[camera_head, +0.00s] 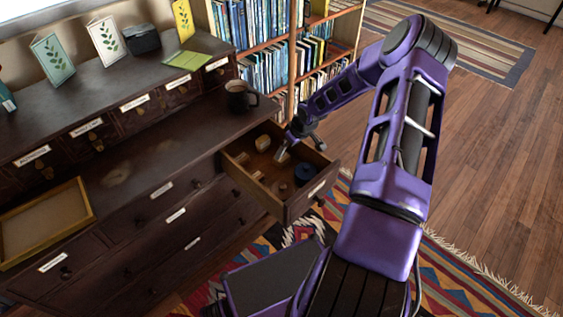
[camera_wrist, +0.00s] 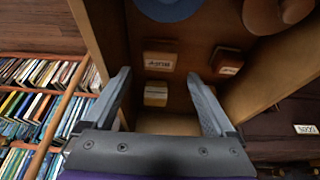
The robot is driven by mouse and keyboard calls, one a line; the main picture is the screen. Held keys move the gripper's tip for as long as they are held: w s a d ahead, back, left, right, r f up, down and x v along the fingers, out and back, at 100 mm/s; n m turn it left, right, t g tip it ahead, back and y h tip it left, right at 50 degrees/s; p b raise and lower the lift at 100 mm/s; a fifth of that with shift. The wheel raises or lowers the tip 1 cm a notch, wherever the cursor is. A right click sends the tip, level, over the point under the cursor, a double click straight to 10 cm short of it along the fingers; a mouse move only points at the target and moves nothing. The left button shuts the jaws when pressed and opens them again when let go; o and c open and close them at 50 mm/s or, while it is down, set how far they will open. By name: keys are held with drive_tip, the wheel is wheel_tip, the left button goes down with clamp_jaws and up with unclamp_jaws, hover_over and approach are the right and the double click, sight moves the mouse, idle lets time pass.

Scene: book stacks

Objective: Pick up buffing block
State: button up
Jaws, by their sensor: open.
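An open drawer (camera_head: 297,208) holds several small blocks, and I cannot tell for sure which is the buffing block. In the wrist view, a small pale block (camera_wrist: 155,94) lies between my open fingers. A tan block with a printed white face (camera_wrist: 160,61) lies just beyond it, near the fingertips. A browner labelled block (camera_wrist: 227,61) lies to the right, outside the right finger. In the head view, a cream block (camera_head: 262,142) lies at the drawer's back. My gripper (camera_head: 283,154) is open and empty, pointing down at the drawer; it also shows in the wrist view (camera_wrist: 160,76).
A dark blue round object (camera_head: 303,173) sits near the drawer front, with a brown round item (camera_wrist: 262,14) beside it in the wrist view. A mug (camera_head: 238,97) stands on the cabinet above. A bookcase (camera_head: 290,75) stands close behind the arm. A shallow tray (camera_head: 88,197) is at left.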

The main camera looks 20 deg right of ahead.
sight(283, 157)
drive_tip(key=b+x, duration=0.1)
drive_tip(key=x, duration=0.6)
drive_tip(key=shift+s+d+f, duration=0.1)
drive_tip(key=shift+f, duration=0.15)
drive_tip(key=shift+c, duration=0.2)
drive_tip(key=c, duration=1.1)
drive_tip(key=shift+r, duration=0.1)
wheel_tip(283, 157, up, 18)
drive_tip(key=p, duration=0.3)
